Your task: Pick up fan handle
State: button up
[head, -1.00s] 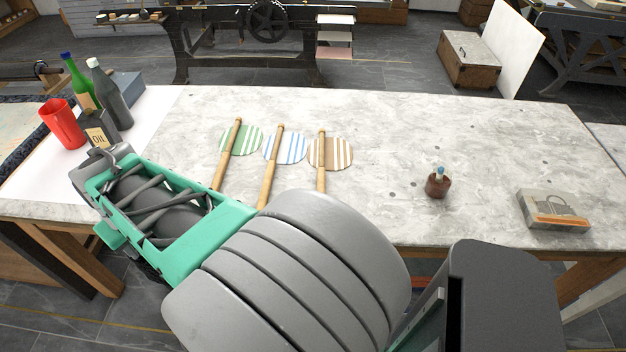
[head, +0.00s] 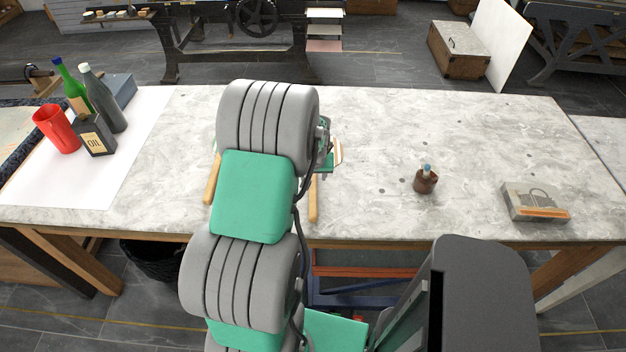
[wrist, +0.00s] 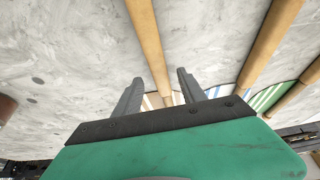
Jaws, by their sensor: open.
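Three striped hand fans with wooden handles lie side by side on the stone-topped table. In the wrist view, the tan-striped fan's handle (wrist: 149,42) runs between the fingers of my gripper (wrist: 160,79). The gripper is open and appears to be above the handle, with nothing held. The blue-striped fan's handle (wrist: 268,38) and the green-striped fan's handle (wrist: 294,97) lie to the right there. In the head view, my arm hides most of the fans. The tan fan's handle end (head: 313,203) and the green fan's handle (head: 211,181) show beside the arm.
A red cup (head: 57,130), an oil can (head: 96,135), a green bottle (head: 72,84) and a grey bottle (head: 103,98) stand at the table's left. The table between is mostly clear.

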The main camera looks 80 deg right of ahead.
jog(key=shift+x, duration=1)
jog(key=shift+f, duration=0.1)
jog(key=shift+c, duration=0.2)
grip_shut()
